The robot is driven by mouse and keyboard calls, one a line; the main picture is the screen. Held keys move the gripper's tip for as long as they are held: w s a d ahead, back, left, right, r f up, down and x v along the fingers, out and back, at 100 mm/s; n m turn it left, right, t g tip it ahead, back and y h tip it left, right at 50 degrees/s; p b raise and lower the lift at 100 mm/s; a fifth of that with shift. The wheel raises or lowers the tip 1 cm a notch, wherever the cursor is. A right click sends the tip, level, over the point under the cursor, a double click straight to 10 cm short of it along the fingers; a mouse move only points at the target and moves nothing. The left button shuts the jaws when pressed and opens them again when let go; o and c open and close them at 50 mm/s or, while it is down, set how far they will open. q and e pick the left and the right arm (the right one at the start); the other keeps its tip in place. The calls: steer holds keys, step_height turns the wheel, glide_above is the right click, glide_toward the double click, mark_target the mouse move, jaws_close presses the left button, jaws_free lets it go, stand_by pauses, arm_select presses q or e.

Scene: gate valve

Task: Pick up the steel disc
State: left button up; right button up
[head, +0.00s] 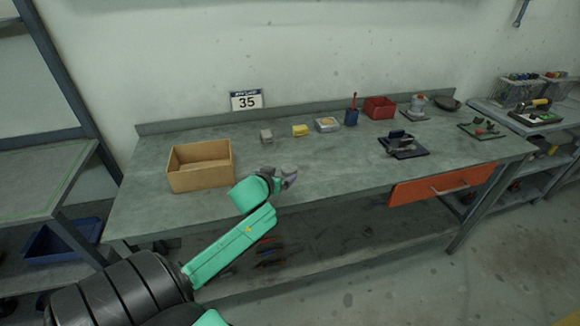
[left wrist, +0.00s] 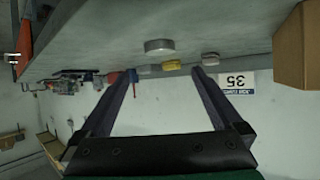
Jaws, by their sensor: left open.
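The steel disc (left wrist: 159,46) is a short grey round piece on the workbench in the left wrist view, which is upside down. In the head view a grey rounded shape just behind the fingers (head: 288,168) appears to be the disc, partly hidden by them. My left gripper (head: 287,181) is over the front part of the bench. In the left wrist view its two fingers (left wrist: 163,75) are wide apart with nothing between them. The disc lies ahead of the fingertips, apart from them. My right gripper is not in view.
An open cardboard box (head: 201,167) stands left on the bench. Behind the disc are a grey block (head: 266,135), a yellow block (head: 300,131), a tin (head: 327,125), a blue cup (head: 351,117) and a red bin (head: 380,108). A dark device (head: 403,146) sits right. An orange drawer (head: 442,186) stands open.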

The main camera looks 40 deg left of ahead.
mark_target(289, 168)
arm_select(q)
steer(key=x, duration=0.4)
steer(key=shift+s+f, duration=0.1)
steer(key=shift+s, duration=0.05)
steer(key=x, duration=0.5)
steer(key=shift+d, duration=0.1)
steer(key=shift+w+f, duration=0.25)
steer(key=shift+w, duration=0.1)
steer(key=c, duration=1.4)
steer(key=shift+r+p, duration=0.1)
steer(key=shift+p, duration=0.2)
jaws_close()
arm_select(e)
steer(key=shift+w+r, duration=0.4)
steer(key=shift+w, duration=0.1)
arm_select(q)
steer(key=shift+r, duration=0.1)
